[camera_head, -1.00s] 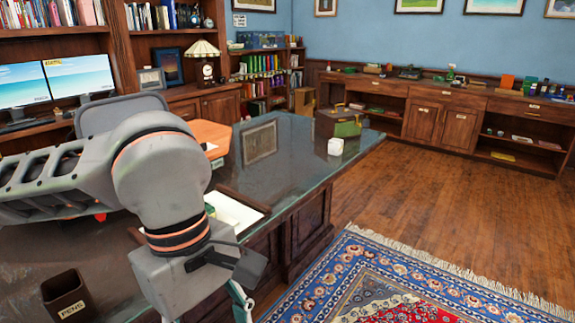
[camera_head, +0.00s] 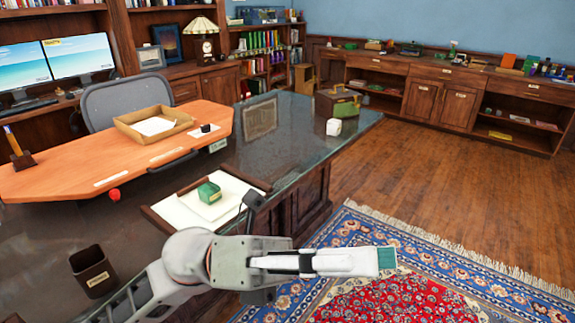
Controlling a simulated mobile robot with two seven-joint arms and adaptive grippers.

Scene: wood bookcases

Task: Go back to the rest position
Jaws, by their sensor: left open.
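My left arm comes in from the bottom left edge. My left gripper (camera_head: 384,259) points right, low in the view, over the patterned rug and beside the desk's front edge. Its jaws are open and I see nothing between them. The fingers appear nearly edge-on, with teal pads at the tip. My right arm and gripper are not in view.
The dark glass-topped desk (camera_head: 285,165) fills the left and middle. Floor (camera_head: 400,165) at right is clear.

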